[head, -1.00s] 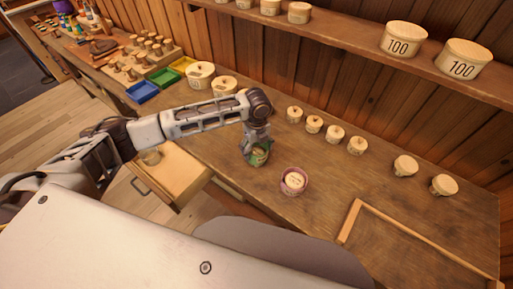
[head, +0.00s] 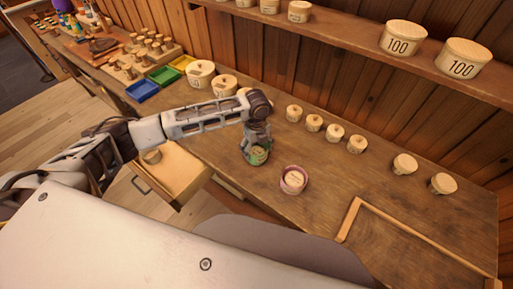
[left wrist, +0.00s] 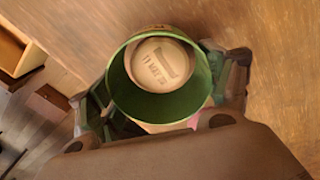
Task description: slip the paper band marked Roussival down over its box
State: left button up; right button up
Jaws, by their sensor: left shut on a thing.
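A green paper band (head: 251,158) is held in my left gripper (head: 258,148), which is shut on it at the front of the bench. In the left wrist view the green band (left wrist: 188,103) is an open ring between the fingers of the left gripper (left wrist: 165,90). A pale round box (left wrist: 160,64) with dark stamped writing on its lid shows through the ring. How far down the band sits around the box I cannot tell. The name Roussival is not readable. My right gripper is not in view.
A box with a pinkish-purple band (head: 293,180) stands just to the right. Several small lidded boxes (head: 335,132) line the back. A wooden frame (head: 350,218) lies at right, and an open drawer (head: 175,172) is below the arm. A shelf (head: 345,30) runs above.

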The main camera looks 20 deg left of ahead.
pick_arm(q)
jog(key=shift+f+p, duration=0.2)
jog(key=shift+p, duration=0.15)
dwell(0.6)
jog(key=o, duration=0.7)
jog(key=shift+r+p, duration=0.75)
jog(key=shift+p, duration=0.25)
dwell(0.5)
jog(key=shift+r, duration=0.2)
dwell(0.3)
notch_tip(320, 180, up, 7)
jog(key=shift+f, duration=0.2)
dwell(1.4)
jog(key=shift+s+d, duration=0.1)
dwell(1.1)
